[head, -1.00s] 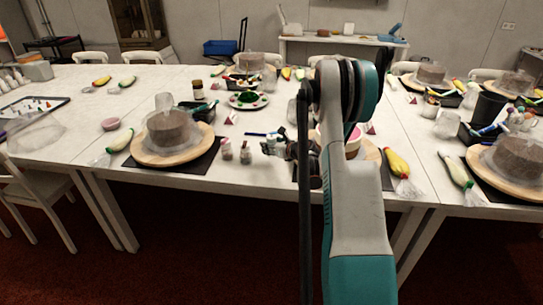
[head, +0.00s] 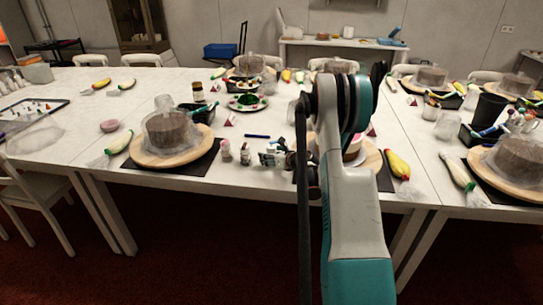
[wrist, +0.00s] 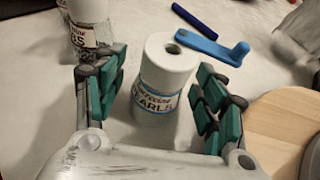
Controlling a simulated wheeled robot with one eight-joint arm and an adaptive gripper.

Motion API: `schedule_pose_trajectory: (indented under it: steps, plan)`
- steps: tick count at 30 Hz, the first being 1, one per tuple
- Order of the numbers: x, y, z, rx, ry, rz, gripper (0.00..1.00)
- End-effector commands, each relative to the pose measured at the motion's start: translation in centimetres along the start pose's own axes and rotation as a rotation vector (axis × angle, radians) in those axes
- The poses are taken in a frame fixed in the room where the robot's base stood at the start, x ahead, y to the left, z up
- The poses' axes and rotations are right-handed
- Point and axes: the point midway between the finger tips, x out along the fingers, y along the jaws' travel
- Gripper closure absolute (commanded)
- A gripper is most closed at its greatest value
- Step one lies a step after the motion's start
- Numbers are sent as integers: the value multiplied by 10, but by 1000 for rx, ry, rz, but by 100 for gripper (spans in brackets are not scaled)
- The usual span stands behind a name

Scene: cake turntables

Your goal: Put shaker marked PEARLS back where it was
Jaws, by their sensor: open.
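The shaker marked PEARLS (wrist: 166,75) shows in the wrist view, a white cylinder with a blue-edged label and a hole in its top. It stands upright between the fingers of my gripper (wrist: 160,100). In the head view my gripper (head: 273,157) is low over the table's front part, and I cannot clearly pick out the PEARLS shaker there.
Another shaker (wrist: 88,30), its label ending in BS, stands left of my gripper. A dark blue pen (wrist: 195,17) and a blue tool (wrist: 212,46) lie behind PEARLS. A wooden turntable (wrist: 265,125) is close on the right. A pink-toned shaker (head: 225,150) stands further left.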

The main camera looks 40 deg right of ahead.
Motion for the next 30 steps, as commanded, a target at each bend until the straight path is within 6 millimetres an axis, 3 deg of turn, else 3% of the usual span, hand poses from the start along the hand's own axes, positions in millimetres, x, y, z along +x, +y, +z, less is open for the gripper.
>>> schedule_pose_trajectory:
  steps: [7, 21, 30]
  plan:
    - [-9, 0, 4, 1, 0, -1, 35]
    - [-98, -1, 5, 1, 0, -2, 35]
    - [-121, 0, 3, 0, 0, 0, 35]
